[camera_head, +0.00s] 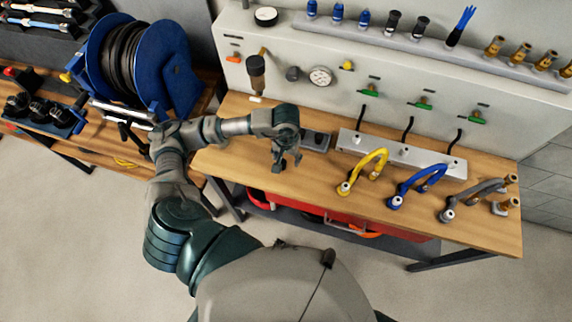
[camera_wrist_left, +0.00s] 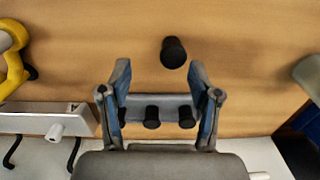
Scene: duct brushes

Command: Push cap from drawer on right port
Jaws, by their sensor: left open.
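My left gripper (camera_head: 285,165) hangs open over the wooden table, near a small grey tray or drawer (camera_head: 318,141). In the left wrist view the two fingers of my left gripper (camera_wrist_left: 160,82) are spread, with nothing between their tips. A black cap (camera_wrist_left: 173,52) stands on the wood just beyond the fingertips. The grey tray (camera_wrist_left: 168,102) lies behind the fingers in that view and bears several black caps (camera_wrist_left: 152,117). A pale port block (camera_head: 385,148) with several white ports is right of the tray; its right port (camera_head: 452,164) shows uncapped. My right gripper is out of view.
Yellow (camera_head: 372,165), blue (camera_head: 420,178) and grey (camera_head: 475,193) hoses lie along the right of the table (camera_head: 270,190). A wall panel (camera_head: 300,60) with a gauge and valves rises behind. A blue hose reel (camera_head: 150,60) is at left.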

